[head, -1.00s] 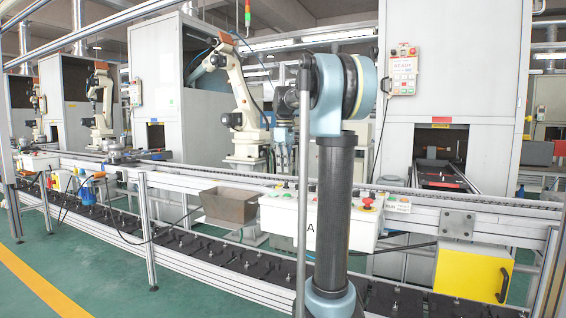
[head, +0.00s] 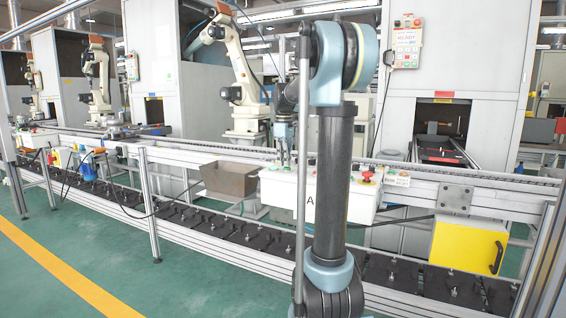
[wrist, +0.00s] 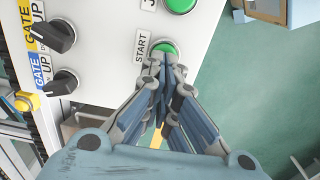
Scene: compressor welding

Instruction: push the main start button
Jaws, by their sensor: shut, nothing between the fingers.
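A white control box (head: 365,200) marked A stands at the conveyor's front rail, partly hidden behind my arm. In the wrist view its panel (wrist: 110,30) fills the upper left. A green button (wrist: 165,48) labelled START sits just beyond my fingertips, partly covered by them. Another green button (wrist: 180,4) is cut by the top edge; its label is cut off. I cannot tell whether the fingers touch the START button. My gripper (wrist: 162,66) is shut and empty. In the head view my gripper (head: 284,158) points down at the box's top, left of my arm column.
A red mushroom button (head: 367,177) is at the box's right end. A brown bin (head: 228,180) is left of the box. Green floor (head: 100,245) lies clear in front.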

